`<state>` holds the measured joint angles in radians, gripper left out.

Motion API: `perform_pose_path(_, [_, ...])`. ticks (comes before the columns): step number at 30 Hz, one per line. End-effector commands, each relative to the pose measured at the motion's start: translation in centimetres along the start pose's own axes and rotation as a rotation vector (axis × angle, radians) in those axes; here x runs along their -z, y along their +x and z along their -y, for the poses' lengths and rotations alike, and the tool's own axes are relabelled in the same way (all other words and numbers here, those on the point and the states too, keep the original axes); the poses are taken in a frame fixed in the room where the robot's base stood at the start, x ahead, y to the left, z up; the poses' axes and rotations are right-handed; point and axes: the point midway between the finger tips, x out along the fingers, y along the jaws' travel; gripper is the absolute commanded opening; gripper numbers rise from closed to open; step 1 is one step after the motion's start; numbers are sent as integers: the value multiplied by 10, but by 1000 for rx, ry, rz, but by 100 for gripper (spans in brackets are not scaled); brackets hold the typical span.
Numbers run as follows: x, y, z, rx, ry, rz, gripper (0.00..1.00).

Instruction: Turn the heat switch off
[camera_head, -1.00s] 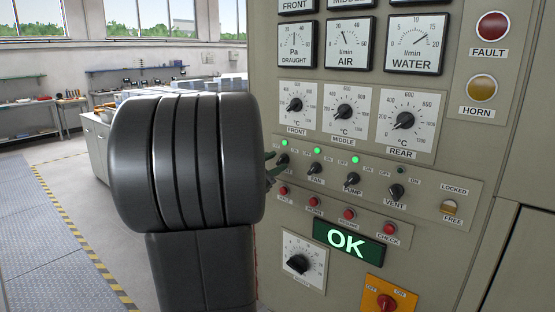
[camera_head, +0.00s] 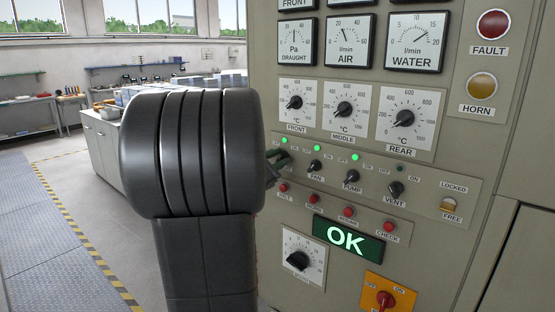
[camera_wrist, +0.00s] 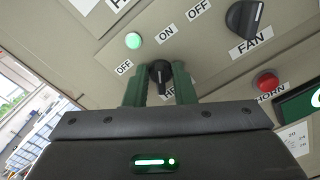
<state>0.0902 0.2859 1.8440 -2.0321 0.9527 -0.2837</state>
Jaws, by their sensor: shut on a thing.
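The heat switch (camera_wrist: 160,72) is a small black rotary knob on the grey panel, the leftmost of its row. In the wrist view it sits between the two green fingers of my gripper (camera_wrist: 158,86), which are shut on it from both sides. Its label is mostly covered by the fingers. A green lamp (camera_wrist: 133,40) beside it is lit, with OFF and ON labels nearby.
The fan switch (camera_head: 315,166), pump switch (camera_head: 352,177) and vent switch (camera_head: 396,188) lie to the right. Red buttons (camera_head: 313,199) sit just below. A lit OK sign (camera_head: 347,240) and an orange-plated red switch (camera_head: 385,299) are lower. Open floor (camera_head: 90,200) lies left.

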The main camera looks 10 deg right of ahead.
Motion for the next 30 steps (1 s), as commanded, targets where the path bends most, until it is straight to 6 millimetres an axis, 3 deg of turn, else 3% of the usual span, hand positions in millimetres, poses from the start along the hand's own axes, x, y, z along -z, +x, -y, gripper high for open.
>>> perform_pose_path(8, [0,0,-1,0,-159,-1,0])
perform_pose_path(30, [0,0,-6,0,-851,-1,0])
